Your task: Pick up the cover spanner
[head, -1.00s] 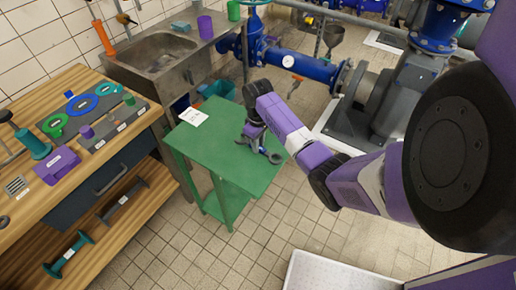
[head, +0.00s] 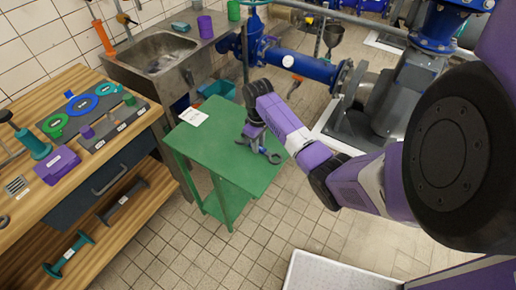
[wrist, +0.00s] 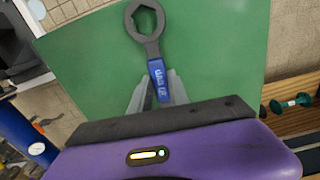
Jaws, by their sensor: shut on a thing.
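The cover spanner (wrist: 158,72) has a dark grey ring head and a blue handle with white lettering. In the wrist view its handle lies between the two grey fingers of my gripper (wrist: 157,92), which is shut on it, and the ring points away from my palm. In the head view the spanner's ring (head: 266,153) shows at the right part of the green table (head: 205,150), just beside my gripper (head: 251,138). I cannot tell whether the spanner touches the tabletop or is just above it. The fingers partly hide the handle.
A white card (head: 193,117) lies on the table's back left. A wooden workbench (head: 75,85) with coloured tools stands at left, a metal sink (head: 150,52) behind. Blue pipes (head: 310,66) and a pump are at the back right. A white tray (head: 330,272) is at the front.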

